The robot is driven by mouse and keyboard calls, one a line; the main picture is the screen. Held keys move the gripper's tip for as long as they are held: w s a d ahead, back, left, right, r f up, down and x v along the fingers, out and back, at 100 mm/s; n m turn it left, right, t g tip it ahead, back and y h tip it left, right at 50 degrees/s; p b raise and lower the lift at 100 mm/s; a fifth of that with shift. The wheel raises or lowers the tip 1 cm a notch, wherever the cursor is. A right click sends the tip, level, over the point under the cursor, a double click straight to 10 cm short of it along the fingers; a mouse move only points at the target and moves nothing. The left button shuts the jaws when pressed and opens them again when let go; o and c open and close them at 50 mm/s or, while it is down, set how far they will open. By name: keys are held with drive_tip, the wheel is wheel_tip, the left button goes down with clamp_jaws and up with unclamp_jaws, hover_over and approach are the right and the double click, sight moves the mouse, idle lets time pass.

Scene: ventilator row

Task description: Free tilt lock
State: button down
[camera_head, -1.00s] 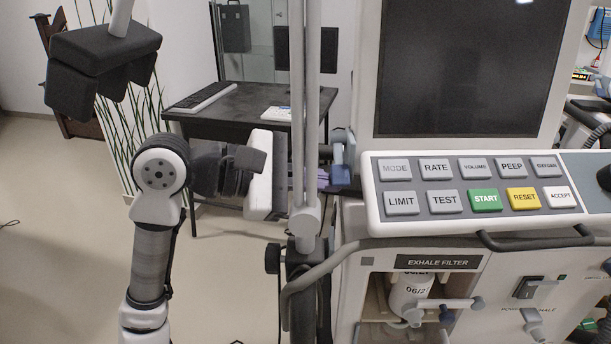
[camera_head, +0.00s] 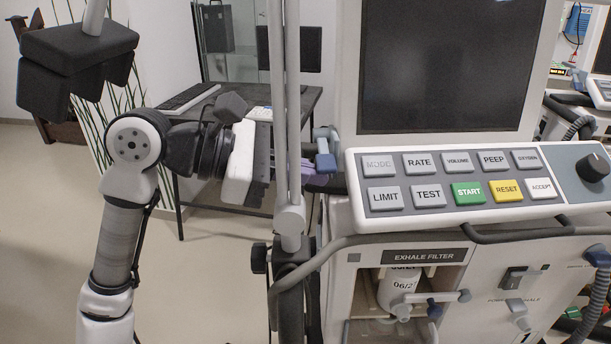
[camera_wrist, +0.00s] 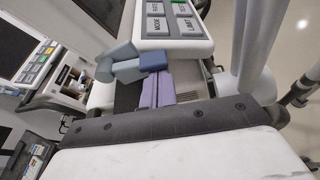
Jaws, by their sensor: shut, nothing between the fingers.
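The lever that looks like the tilt lock (camera_head: 325,148) sticks out at the left side of the ventilator's control panel, grey-blue with a darker blue end. It also shows in the wrist view (camera_wrist: 128,65). My gripper (camera_wrist: 157,88) has purple fingers, shut and empty. In the wrist view they lie just below the dark blue end of the lever; I cannot tell whether they touch it. In the head view my gripper is partly hidden behind a grey pole, with purple showing just left of the lever. The control panel (camera_head: 354,182) has labelled buttons.
The upright grey pole (camera_head: 286,120) stands between the head camera and my gripper. The dark screen (camera_head: 445,65) rises behind the panel. A curved handle rail (camera_head: 330,250) runs below. A black table (camera_head: 215,105) stands behind my arm. Floor at left is open.

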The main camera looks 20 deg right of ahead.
drive_tip(key=shift+s+a+r+n+g, duration=0.1)
drive_tip(key=shift+s+r+n+g, duration=0.1)
drive_tip(key=shift+r+n+g, duration=0.6)
wheel_tip(320, 180, up, 2)
drive_tip(key=n+g+p, duration=0.1)
drive_tip(key=n, duration=0.2)
drive_tip(key=shift+r+y, duration=0.15)
drive_tip(key=shift+y, duration=0.25)
drive_tip(key=shift+r, duration=0.1)
drive_tip(key=shift+r+p, duration=0.45)
drive_tip(key=shift+r, duration=0.25)
drive_tip(key=v, duration=1.3)
drive_tip(key=shift+w+a, duration=0.35)
